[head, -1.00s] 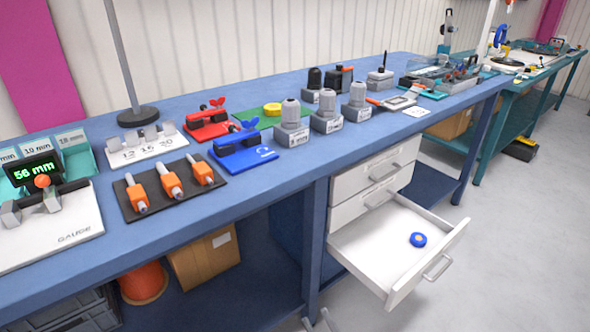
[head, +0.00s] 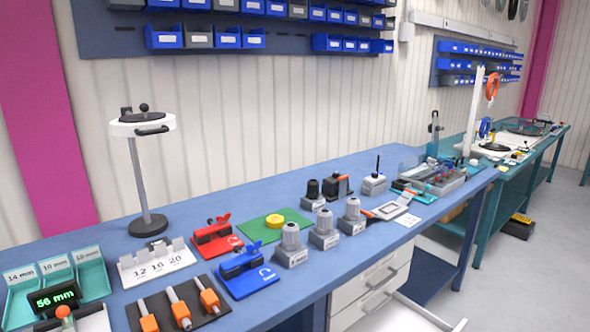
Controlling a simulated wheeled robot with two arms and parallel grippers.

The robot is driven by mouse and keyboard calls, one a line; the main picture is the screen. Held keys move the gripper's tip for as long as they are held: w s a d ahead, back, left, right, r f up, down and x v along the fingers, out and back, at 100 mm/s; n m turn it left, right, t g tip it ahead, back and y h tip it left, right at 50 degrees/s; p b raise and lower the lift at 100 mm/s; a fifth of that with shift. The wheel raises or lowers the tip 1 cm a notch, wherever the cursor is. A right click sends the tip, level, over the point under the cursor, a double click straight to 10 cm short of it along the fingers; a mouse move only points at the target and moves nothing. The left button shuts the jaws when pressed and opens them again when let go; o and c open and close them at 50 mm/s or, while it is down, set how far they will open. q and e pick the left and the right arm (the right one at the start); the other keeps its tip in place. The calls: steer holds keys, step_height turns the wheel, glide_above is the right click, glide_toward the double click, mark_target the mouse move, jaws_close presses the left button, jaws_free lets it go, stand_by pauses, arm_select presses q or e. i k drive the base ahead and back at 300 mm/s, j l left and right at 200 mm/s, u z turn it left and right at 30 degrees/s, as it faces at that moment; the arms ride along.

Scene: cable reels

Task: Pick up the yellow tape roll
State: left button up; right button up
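The yellow tape roll (head: 275,220) lies flat on a green mat (head: 256,233) on the blue workbench, toward the wall side. A red clamp-like device (head: 214,238) stands just left of the mat, and a blue one (head: 244,270) stands in front of it. Grey cylindrical fittings on square bases, the nearest being a grey fitting (head: 290,247), stand in front and to the right of the roll. Neither of my grippers is in view.
A lamp-like stand (head: 147,222) rises at the back left. A black mat with orange-handled tools (head: 180,308) lies at the front left. A white drawer (head: 400,318) stands open below the bench. Blue bins (head: 240,38) hang on the wall.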

mark_target(273, 221)
steer(key=z, duration=1.05)
steer(key=i+l, duration=0.25)
steer(key=i+l+u, duration=1)
steer(key=k+l, duration=0.05)
steer(key=k, duration=0.05)
